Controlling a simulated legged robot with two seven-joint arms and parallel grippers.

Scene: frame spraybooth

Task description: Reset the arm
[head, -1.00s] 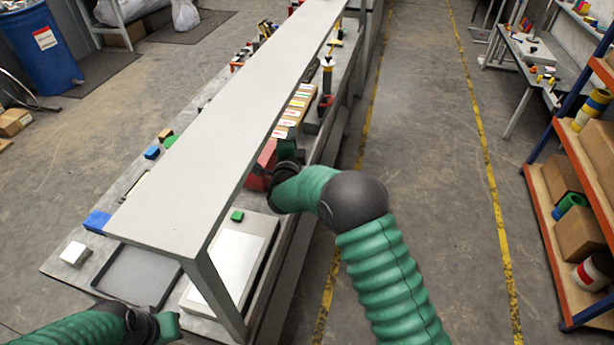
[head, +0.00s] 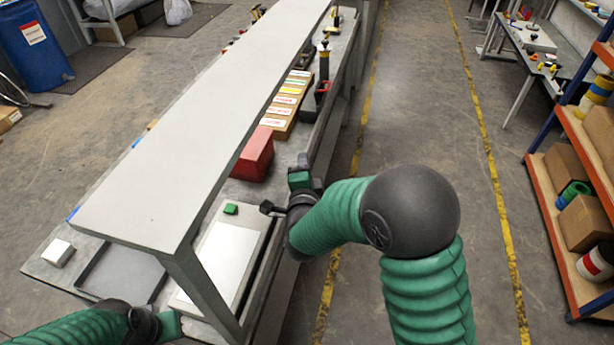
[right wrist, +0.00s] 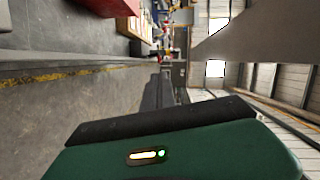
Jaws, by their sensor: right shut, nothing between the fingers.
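My right arm bends in from the lower right of the head view. My right gripper (head: 302,162) is held beside the bench's right edge, just right of the red bin (head: 254,155). It is shut and empty. In the right wrist view its green housing and dark finger (right wrist: 165,120) fill the lower part. My left gripper (head: 170,326) is at the bottom left of the head view, by the near end of the bench. Its fingers cannot be made out.
A long bench with a raised grey shelf (head: 215,120) runs away from me. On it are a dark tray (head: 122,274), a pale panel (head: 222,262), a small green block (head: 231,209) and a white block (head: 58,252). A shelving rack (head: 545,205) stands right. The aisle floor (head: 420,130) is clear.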

